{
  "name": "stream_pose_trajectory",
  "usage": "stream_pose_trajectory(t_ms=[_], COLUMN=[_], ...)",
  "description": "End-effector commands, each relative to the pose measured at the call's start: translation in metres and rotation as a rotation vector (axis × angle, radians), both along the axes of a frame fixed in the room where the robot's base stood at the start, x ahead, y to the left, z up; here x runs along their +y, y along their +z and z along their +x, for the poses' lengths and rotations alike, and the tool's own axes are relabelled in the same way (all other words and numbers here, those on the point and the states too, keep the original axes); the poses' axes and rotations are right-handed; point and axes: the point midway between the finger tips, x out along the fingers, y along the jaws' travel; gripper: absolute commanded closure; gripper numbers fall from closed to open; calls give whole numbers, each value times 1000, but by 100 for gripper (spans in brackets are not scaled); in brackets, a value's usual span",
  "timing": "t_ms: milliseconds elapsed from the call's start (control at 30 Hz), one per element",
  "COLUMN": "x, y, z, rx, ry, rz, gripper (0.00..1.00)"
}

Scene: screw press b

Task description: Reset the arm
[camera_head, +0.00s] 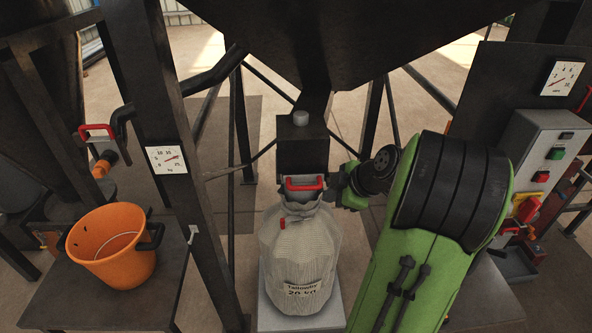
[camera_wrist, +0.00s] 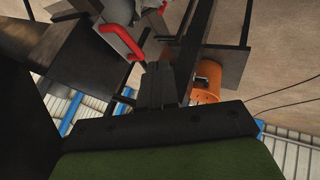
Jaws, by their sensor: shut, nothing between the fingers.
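My gripper (camera_wrist: 158,82) shows in the wrist view with its two dark fingers together and nothing between them. In the head view my green and black arm reaches in from the lower right. Its wrist end is just right of the top of a filled sack. The fingertips are hard to make out there. In the wrist view the fingers appear close to a red handle (camera_wrist: 124,44); whether they touch it I cannot tell.
The white sack (camera_head: 300,255) stands on a pale platform under the spout of a dark hopper (camera_head: 340,45), a red clamp handle (camera_head: 304,184) at its neck. An orange bucket (camera_head: 112,250) stands on a dark table at left. A control box (camera_head: 545,155) is at right.

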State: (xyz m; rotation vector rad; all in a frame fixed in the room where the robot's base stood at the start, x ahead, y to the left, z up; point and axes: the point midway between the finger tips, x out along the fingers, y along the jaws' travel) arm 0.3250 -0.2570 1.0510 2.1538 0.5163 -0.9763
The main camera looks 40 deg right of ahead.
Motion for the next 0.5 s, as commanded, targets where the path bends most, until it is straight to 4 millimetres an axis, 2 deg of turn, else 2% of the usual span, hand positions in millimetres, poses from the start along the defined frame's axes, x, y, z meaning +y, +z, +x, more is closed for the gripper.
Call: stream_pose_trajectory(t_ms=[167,267,367,433,500], x=[0,13,58,102,144], y=[0,5,21,35,49], z=[0,4,9,5,-8], rx=[0,18,83,141,188], ry=[0,-3,-39,-101,-184], rz=[0,9,40,68,99], gripper=[100,100,100,100,100])
